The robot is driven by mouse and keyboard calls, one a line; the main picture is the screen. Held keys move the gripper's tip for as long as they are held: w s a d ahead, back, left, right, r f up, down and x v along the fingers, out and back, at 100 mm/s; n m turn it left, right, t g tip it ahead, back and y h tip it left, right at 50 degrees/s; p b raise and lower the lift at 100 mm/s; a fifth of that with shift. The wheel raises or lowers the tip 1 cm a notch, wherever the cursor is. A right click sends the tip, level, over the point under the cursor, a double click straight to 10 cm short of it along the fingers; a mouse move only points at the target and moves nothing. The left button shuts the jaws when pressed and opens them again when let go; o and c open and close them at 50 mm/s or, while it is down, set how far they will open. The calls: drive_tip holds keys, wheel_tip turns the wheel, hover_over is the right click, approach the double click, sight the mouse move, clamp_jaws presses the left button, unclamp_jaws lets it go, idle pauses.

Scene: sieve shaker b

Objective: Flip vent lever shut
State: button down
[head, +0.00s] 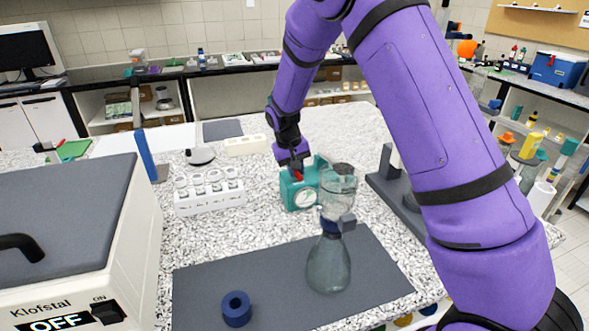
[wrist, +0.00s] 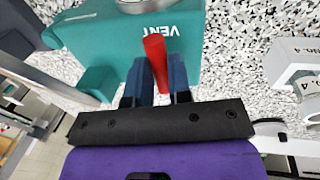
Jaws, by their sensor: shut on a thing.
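The teal vacuum unit (head: 301,186) with a round white gauge stands on the speckled bench. In the wrist view its teal body (wrist: 185,45) carries the word VENT beside a red vent lever (wrist: 154,52). The lever also shows as a small red spot (head: 298,176) under my gripper in the head view. My gripper (wrist: 160,80) is shut on the red lever, with a blue finger on each side of it. The lever's tip sticks out past the fingers toward the lettering. Its pivot is hard to make out.
A glass flask (head: 328,266) with a funnel (head: 338,182) stands on the dark mat (head: 205,285), close in front of the unit. A blue ring (head: 236,309) lies on the mat. A white rack of jars (head: 210,202) stands left; a grey stand (head: 388,170) stands right.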

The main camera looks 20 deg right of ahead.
drive_tip(key=c, duration=1.1)
unclamp_jaws()
drive_tip(key=shift+o, duration=0.2)
drive_tip(key=shift+r, duration=0.1)
wheel_tip(320, 180, up, 10)
drive_tip(key=a, duration=0.2)
drive_tip(key=shift+r, duration=0.2)
drive_tip(key=shift+r, duration=0.1)
